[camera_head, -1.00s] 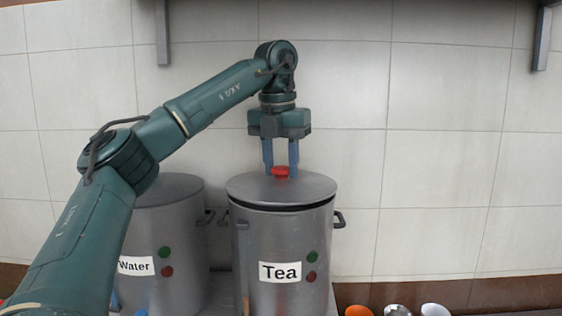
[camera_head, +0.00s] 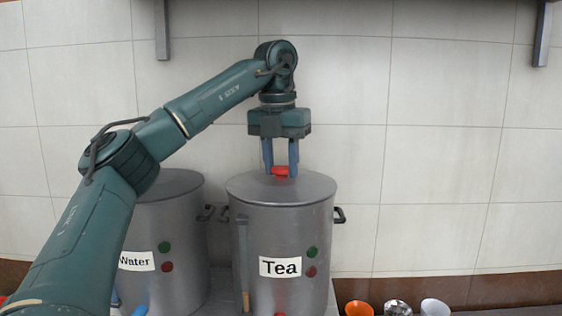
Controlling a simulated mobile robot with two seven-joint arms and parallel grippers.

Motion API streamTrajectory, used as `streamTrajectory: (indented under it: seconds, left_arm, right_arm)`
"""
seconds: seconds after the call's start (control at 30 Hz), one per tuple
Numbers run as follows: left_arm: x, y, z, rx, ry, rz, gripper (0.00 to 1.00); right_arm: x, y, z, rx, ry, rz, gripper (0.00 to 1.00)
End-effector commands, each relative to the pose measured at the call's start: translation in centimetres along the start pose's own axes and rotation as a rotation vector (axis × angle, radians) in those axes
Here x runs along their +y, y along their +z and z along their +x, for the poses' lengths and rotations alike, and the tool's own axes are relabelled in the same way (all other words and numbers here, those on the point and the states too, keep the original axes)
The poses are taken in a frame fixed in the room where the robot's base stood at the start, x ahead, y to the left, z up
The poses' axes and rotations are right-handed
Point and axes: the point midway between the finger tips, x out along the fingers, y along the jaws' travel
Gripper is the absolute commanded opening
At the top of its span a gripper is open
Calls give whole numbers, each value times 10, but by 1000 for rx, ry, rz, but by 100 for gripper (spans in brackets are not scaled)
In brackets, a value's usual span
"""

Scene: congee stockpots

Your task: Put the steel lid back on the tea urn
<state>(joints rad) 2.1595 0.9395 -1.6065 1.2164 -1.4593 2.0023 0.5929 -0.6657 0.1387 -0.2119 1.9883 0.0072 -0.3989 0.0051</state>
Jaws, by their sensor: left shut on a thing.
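The grey steel lid (camera_head: 248,189) lies level on top of the tea urn (camera_head: 280,235), a grey pot with a white "Tea" label. I see no dark gap between the lid and the urn's rim. My left gripper (camera_head: 281,172) points straight down above the lid's middle. It is shut on the lid's red knob (camera_head: 281,171), with one blue finger on each side. My right gripper is not in view.
The water urn (camera_head: 185,225), with its own lid on, stands just left of the tea urn, partly behind my left arm. An orange cup (camera_head: 359,308), a patterned cup (camera_head: 397,308) and a white cup (camera_head: 435,307) stand at the lower right. A tiled wall rises behind.

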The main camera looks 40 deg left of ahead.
Motion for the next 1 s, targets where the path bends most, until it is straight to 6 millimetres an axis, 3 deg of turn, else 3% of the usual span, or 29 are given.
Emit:
streamTrajectory:
  seconds: [0.17,0.2,0.4,0.5,0.63,0.9,1.0]
  left_arm:
    - [0,0,-1,-1,0,0,3]
    - [0,0,-1,-1,0,0,39]
    - [0,0,-1,-1,0,0,55]
    - [0,0,0,-1,0,0,61]
    - [0,0,0,-1,0,0,61]
    - [0,0,0,0,1,0,83]
    - [0,0,0,0,0,0,83]
  right_arm:
    - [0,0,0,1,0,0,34]
    - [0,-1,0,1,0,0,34]
    - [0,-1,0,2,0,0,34]
    - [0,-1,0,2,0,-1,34]
    - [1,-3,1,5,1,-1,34]
    - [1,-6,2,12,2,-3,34]
    - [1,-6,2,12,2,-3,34]
